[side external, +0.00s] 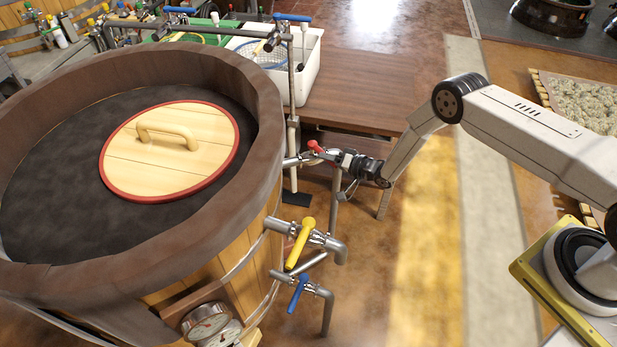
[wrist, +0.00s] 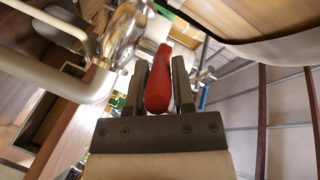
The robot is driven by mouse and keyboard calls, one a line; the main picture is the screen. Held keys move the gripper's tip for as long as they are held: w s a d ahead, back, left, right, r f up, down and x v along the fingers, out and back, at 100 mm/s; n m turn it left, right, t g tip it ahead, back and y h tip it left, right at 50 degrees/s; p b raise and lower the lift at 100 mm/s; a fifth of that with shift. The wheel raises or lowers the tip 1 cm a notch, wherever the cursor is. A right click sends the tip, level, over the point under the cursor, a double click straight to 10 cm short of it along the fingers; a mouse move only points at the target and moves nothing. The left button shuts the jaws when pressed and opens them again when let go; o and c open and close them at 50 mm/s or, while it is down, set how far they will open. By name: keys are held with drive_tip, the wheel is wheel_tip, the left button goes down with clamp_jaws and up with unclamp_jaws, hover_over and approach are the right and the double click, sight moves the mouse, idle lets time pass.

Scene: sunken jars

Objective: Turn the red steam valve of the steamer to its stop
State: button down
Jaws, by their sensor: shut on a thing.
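The steamer (side external: 262,185) is a large wooden vat with a dark rim, filling the left of the side view. Its red steam valve handle (side external: 315,147) sits on a metal pipe at the vat's right side. My gripper (side external: 340,158) reaches it from the right. In the wrist view the red handle (wrist: 159,85) lies between the two dark fingers of my gripper (wrist: 163,88), which are shut on it. The valve's metal body (wrist: 125,35) shows at the handle's far end. The fingers partly hide the handle in the side view.
A round wooden lid (side external: 170,150) lies inside the rim. A brown table (side external: 365,90) carrying a white bin (side external: 302,72) stands behind.

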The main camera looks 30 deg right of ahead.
drive_tip(key=shift+w+d+n+g+y, duration=0.2)
drive_tip(key=shift+d+n+g+y, duration=0.35)
drive_tip(key=shift+n+g+y, duration=0.35)
drive_tip(key=shift+w+d+n+g+y, duration=0.25)
drive_tip(key=shift+d+n+g+y, duration=0.4)
drive_tip(key=shift+n+y, duration=0.35)
drive_tip(key=shift+w+d+n+g+y, duration=0.2)
drive_tip(key=shift+d+n+g+y, duration=0.25)
drive_tip(key=shift+n+g+y, duration=0.5)
drive_tip(key=shift+w+d+n+g+y, duration=0.25)
drive_tip(key=shift+n+g+y, duration=0.3)
drive_tip(key=shift+g, duration=0.05)
drive_tip(key=shift+c, duration=2.3)
unclamp_jaws()
drive_tip(key=shift+s+d, duration=0.1)
drive_tip(key=shift+d, duration=0.05)
drive_tip(key=v, duration=0.7)
drive_tip(key=shift+d, duration=0.2)
drive_tip(key=shift+s+r, duration=0.1)
drive_tip(key=shift+r, duration=0.05)
drive_tip(key=shift+c, duration=0.3)
